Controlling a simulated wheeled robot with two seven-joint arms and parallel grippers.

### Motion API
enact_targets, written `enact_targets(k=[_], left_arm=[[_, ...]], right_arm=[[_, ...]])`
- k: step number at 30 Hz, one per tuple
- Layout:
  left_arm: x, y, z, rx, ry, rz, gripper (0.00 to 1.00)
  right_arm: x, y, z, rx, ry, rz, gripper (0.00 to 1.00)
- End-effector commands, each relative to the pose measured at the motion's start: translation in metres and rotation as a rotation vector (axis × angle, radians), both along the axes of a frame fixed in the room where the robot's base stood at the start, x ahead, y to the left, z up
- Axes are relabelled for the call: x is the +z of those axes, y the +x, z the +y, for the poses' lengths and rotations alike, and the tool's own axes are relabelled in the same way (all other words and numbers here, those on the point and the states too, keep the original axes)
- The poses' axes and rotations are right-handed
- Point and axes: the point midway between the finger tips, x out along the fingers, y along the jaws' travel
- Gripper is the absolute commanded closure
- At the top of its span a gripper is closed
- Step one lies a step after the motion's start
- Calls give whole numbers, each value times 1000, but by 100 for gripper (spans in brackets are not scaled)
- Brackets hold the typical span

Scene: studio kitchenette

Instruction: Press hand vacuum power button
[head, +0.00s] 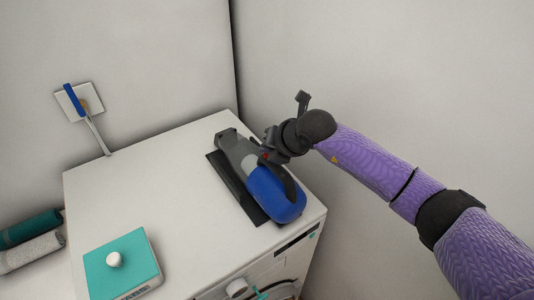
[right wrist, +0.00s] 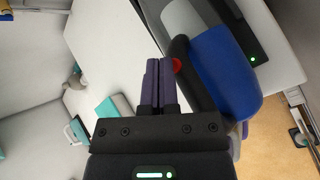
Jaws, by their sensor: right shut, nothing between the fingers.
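The blue hand vacuum (head: 268,192) with a grey nozzle and dark handle lies on a black base (head: 226,177) on top of the white appliance. It also shows in the right wrist view (right wrist: 225,70). Its red power button (right wrist: 177,66) is on the dark handle, just right of my fingertips in that view. My right gripper (right wrist: 159,66) is shut and empty, its fingertips close beside the button; I cannot tell whether they touch it. My left gripper is not in view.
The white appliance top (head: 150,190) is mostly clear. A blue-handled lever (head: 74,101) is on the wall at left. Rolled towels (head: 31,252) lie at the far left. A wall rises close behind the right arm.

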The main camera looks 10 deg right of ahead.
Motion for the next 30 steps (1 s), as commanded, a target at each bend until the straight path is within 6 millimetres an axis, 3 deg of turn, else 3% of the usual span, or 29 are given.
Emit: enact_targets(k=[16,23,30], left_arm=[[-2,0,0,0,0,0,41],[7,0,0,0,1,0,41],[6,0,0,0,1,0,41]], right_arm=[[-2,0,0,0,0,0,100],[11,0,1,0,1,0,100],[10,0,1,0,1,0,100]])
